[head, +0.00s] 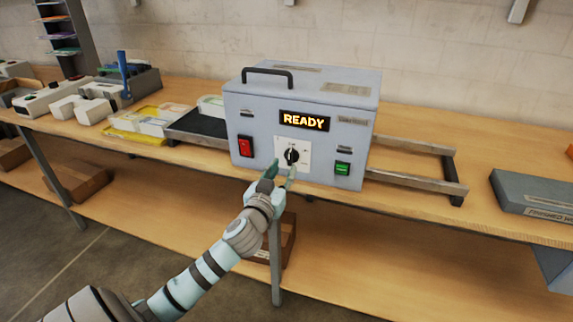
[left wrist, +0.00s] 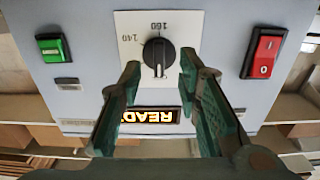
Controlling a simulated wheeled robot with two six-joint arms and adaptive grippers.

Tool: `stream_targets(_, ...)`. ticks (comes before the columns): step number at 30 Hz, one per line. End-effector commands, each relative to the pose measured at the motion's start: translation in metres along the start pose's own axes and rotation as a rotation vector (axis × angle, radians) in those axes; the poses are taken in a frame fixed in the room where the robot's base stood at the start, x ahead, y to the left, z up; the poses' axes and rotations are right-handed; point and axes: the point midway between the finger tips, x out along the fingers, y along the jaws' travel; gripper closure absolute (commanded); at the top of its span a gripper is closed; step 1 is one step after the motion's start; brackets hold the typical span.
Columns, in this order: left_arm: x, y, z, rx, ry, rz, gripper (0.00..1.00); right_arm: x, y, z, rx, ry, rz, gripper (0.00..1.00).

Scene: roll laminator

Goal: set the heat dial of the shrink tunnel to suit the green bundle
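The shrink tunnel (head: 262,110) is a grey box with a lit READY display (head: 304,121). Its black heat dial (head: 291,156) sits on a white plate low on the front. The upside-down left wrist view shows the dial (left wrist: 158,54) with 140 and 160 readable beside it. A white line on the knob points down in that picture, towards the display. My left gripper (head: 279,174) is at the dial; its open fingers (left wrist: 160,72) flank the knob. I cannot tell whether they touch it. My right gripper is not in view. I cannot pick out the green bundle for sure.
A red switch (head: 245,146) and a green button (head: 342,168) flank the dial. Rails (head: 418,184) run out to the right. Yellow and pale trays (head: 140,121) and white devices (head: 80,103) stand left. A grey box (head: 530,192) lies right.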

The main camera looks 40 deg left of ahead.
Motion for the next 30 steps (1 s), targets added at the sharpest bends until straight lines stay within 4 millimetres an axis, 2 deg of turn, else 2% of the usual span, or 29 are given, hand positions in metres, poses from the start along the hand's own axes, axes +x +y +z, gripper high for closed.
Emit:
stream_targets(3, 0.024, 0.0, -0.001, -0.003, 0.001, 0.0, 0.69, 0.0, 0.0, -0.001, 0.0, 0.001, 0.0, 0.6)
stream_targets(6, 0.035, 0.0, 0.0, -0.001, 0.0, 0.001, 0.69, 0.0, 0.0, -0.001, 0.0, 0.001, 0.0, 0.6)
stream_targets(15, 0.04, 0.001, 0.0, 0.0, 0.0, 0.002, 0.69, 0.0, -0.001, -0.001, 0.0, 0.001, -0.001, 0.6)
stream_targets(17, 0.039, 0.0, 0.0, 0.0, 0.0, 0.001, 0.77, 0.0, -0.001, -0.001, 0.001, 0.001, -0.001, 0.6)
stream_targets(21, 0.039, 0.0, 0.0, 0.0, -0.001, 0.001, 1.0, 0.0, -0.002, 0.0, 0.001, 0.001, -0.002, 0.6)
stream_targets(30, 0.039, 0.0, 0.0, 0.009, -0.001, 0.001, 1.0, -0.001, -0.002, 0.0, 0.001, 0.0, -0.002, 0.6)
